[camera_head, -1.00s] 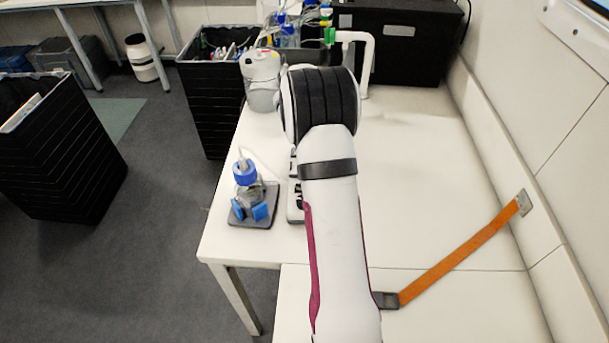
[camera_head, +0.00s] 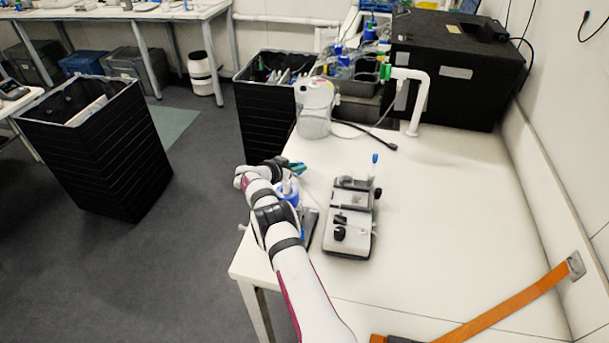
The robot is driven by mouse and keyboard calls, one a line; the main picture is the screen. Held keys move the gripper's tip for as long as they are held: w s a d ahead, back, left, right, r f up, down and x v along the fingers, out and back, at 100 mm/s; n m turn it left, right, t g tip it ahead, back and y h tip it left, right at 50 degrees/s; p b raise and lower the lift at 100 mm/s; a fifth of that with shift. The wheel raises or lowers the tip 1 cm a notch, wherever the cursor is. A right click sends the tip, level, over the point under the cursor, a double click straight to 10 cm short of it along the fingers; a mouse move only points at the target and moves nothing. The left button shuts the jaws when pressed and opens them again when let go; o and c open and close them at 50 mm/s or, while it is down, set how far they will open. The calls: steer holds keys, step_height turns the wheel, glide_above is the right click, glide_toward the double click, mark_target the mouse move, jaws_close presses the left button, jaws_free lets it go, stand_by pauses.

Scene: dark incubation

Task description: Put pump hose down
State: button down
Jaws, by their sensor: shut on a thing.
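My gripper (camera_head: 297,168) is at the far end of my arm, over the left edge of the white table. It is shut on the pump hose, which is too thin and small here to make out clearly. A bottle with a blue cap (camera_head: 288,188) stands just below my gripper on a dark plate (camera_head: 311,228), partly hidden by my arm. A grey and white pump device (camera_head: 350,218) with black knobs sits to the right, apart from my gripper. A blue-tipped piece (camera_head: 375,160) stands up at its back right corner.
A white and grey container (camera_head: 314,108) stands further back on the table (camera_head: 440,210). Behind it are blue-capped bottles, a white bent pipe (camera_head: 420,100) and a large black box (camera_head: 455,70). A black bin (camera_head: 262,125) stands beyond the left edge.

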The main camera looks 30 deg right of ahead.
steer(key=shift+f, duration=0.7)
steer(key=shift+f, duration=0.1)
steer(key=c, duration=0.9)
jaws_free()
steer(key=shift+o, duration=0.2)
